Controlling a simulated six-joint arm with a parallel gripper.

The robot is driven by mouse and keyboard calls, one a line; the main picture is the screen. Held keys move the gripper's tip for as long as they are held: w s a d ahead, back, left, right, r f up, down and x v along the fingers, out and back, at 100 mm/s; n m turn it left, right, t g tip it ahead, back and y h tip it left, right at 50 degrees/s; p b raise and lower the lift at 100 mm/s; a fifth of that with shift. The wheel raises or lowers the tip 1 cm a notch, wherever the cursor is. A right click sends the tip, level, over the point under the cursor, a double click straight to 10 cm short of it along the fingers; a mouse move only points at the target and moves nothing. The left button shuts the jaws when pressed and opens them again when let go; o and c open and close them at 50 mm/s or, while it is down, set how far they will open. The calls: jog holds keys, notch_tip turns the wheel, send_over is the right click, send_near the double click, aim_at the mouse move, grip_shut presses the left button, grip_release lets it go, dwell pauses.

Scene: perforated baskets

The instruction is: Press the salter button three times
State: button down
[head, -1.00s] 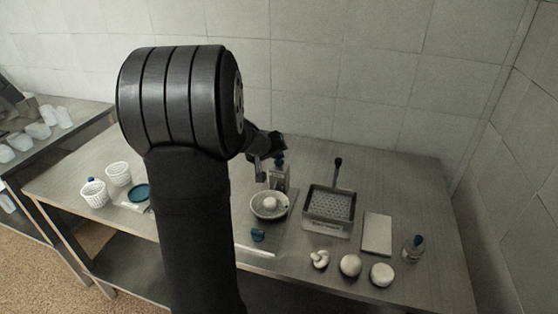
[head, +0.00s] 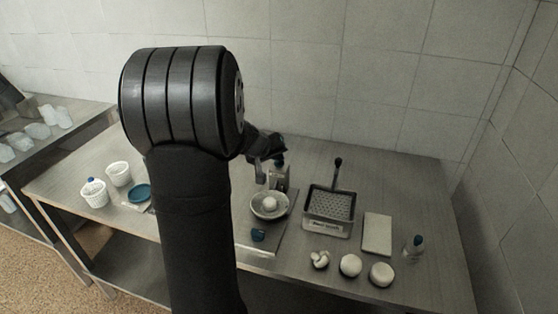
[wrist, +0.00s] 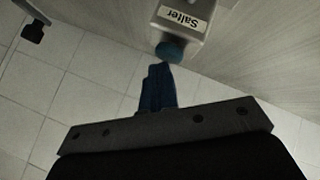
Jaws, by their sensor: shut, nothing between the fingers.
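The salter (wrist: 192,30) is a pale box with a "Salter" label, in the upper part of the wrist view. Its round blue button (wrist: 171,52) faces my gripper (wrist: 160,68). The gripper's blue fingers are shut with nothing between them, and their tips lie right beside the button. I cannot tell whether they touch it. In the head view the salter (head: 280,178) stands upright behind a white bowl (head: 262,212) that holds a round white piece (head: 270,203). My gripper is over the salter's top there and partly hides it.
A perforated basket with a handle (head: 311,226), a pale block (head: 377,235), a blue-topped bottle (head: 414,247) and several white pieces are to the right. A tiled wall (head: 370,60) stands behind the table.

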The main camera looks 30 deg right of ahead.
jog(key=shift+r, duration=0.95)
jog(key=shift+r, duration=2.5)
notch_tip(320, 180, up, 4)
jog(key=shift+f, duration=0.1)
dwell(0.5)
jog(key=shift+f, duration=0.1)
send_over(277, 164)
jog(key=shift+w+f, duration=0.1)
jog(key=shift+f, duration=4.2)
jog(key=shift+f, duration=0.1)
